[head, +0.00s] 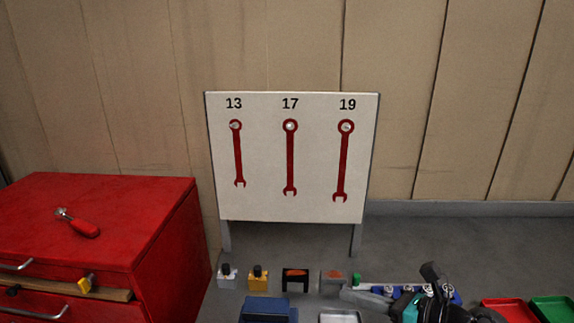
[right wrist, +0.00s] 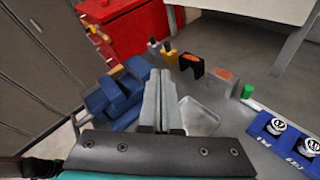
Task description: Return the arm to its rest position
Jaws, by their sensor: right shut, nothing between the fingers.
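My right gripper (right wrist: 160,76) is shut and empty; its two grey fingers lie together in the right wrist view. In the head view the right arm's dark and teal end (head: 428,300) shows at the bottom right, in front of the blue holder. My left gripper is in neither view. The white board (head: 265,205) with the red wrench outlines marked 13, 17 and 19 stands upright at the back.
A red cabinet (head: 150,215) with a red-handled tool (head: 80,224) on top stands at left. Along the bottom are several small blocks, a blue block (head: 268,310), a pale tray (head: 340,316), a blue holder (head: 455,296), a red tray (head: 510,309) and a green tray (head: 552,308).

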